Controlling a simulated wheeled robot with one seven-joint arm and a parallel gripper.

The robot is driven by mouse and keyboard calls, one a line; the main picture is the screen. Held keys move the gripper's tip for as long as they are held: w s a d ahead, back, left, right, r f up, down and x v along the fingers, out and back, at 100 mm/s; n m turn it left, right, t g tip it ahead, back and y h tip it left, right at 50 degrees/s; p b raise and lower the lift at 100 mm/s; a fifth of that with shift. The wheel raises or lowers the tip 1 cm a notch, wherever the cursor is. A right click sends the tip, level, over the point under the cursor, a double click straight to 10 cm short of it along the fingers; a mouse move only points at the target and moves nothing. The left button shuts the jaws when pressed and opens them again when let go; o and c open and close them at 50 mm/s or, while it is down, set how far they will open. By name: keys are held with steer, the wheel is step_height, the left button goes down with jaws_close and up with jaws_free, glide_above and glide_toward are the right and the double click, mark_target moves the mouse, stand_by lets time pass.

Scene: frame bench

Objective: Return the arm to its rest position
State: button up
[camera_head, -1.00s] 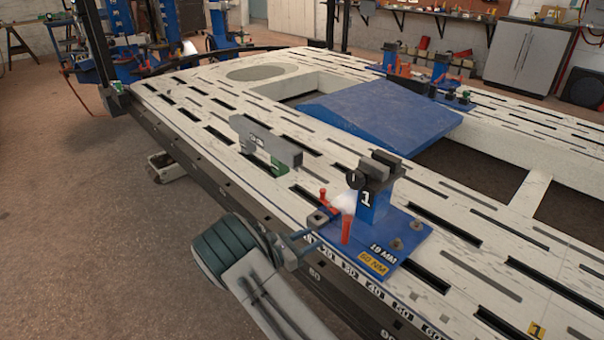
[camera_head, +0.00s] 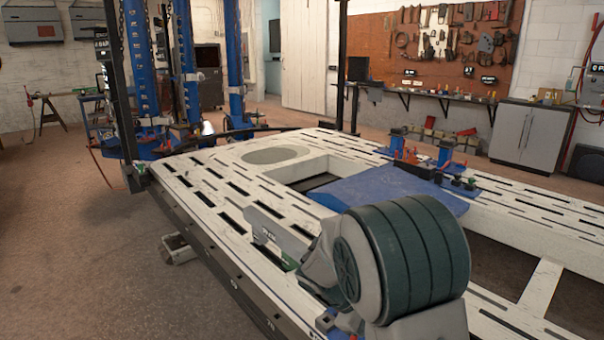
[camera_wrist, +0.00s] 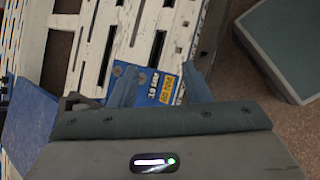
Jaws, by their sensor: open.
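My arm stands raised at the lower right of the head view, over the frame bench (camera_head: 205,165), and hides the clamp stand there. My gripper's fingers are not discernible in that view. In the wrist view my gripper (camera_wrist: 160,82) points down at the bench with its two grey-blue fingers apart and nothing held. The blue clamp base (camera_wrist: 149,84) with a yellow label shows between and beyond the fingers, apart from them.
A blue ramp plate (camera_head: 385,190) lies on the bench. A grey bracket (camera_head: 275,228) stands on the near left part. Blue clamps (camera_head: 445,152) sit at the far right edge. Blue posts (camera_head: 185,65) stand behind left.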

steer(key=s+a+r+m+t+y+p, duration=0.1)
steer(key=s+r+m+y+p, duration=0.3)
steer(key=s+r+p, duration=0.3)
steer(key=s+a+r+m+t+y+p, duration=0.1)
steer(key=s+r+m+y+p, duration=0.3)
steer(key=s+r, duration=0.7)
step_height(320, 180, up, 6)
steer(key=m+t+p, duration=0.1)
steer(key=m+p, duration=0.1)
steer(key=p, duration=0.1)
steer(key=shift+m+y, duration=0.4)
steer(key=shift+a, duration=0.1)
stand_by(0.4)
